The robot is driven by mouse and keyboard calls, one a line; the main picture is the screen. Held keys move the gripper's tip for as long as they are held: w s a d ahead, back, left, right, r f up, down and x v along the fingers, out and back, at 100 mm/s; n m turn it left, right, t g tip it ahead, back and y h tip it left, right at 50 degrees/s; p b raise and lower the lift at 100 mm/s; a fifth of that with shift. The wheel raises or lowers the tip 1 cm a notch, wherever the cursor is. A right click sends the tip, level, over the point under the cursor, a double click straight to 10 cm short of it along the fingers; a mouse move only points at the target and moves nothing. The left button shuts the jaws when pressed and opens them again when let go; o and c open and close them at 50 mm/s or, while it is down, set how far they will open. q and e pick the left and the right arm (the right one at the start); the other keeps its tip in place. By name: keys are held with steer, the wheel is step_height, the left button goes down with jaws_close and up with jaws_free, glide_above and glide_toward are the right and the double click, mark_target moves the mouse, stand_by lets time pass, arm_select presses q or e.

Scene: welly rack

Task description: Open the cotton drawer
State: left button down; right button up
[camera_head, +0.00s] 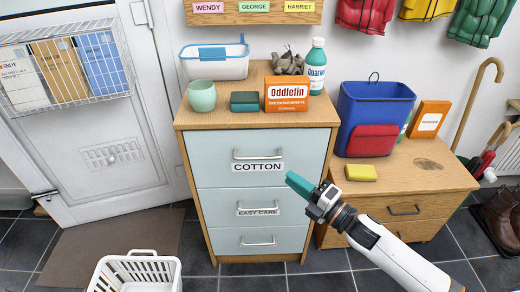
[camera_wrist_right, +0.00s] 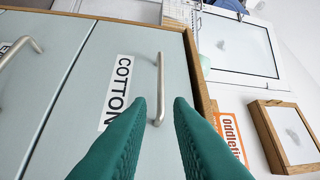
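The cotton drawer (camera_head: 215,155) is the pale blue top drawer of a wooden chest, closed flush, with a black-on-white COTTON label (camera_head: 258,167). Its metal bar handle (camera_head: 258,155) sits just above the label. In the wrist view the handle (camera_wrist_right: 160,88) appears between and beyond my fingertips, with the label (camera_wrist_right: 117,92) to the left. My right gripper (camera_head: 290,178) has green fingers, parted and empty, just right of and below the handle in the head view. I cannot tell the exact gap to the handle. My left gripper is out of view.
The EASY CARE drawer (camera_head: 220,208) and another drawer lie below. On the chest top stand an orange Oddlefin box (camera_head: 287,94), a green cup (camera_head: 202,95) and a bottle (camera_head: 317,65). A low cabinet (camera_head: 450,178) stands at right, a white basket (camera_head: 135,272) at front left.

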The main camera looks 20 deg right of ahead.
mark_target(263, 159)
steer(key=x, duration=1.1)
steer(key=shift+b, duration=0.3)
jaws_close()
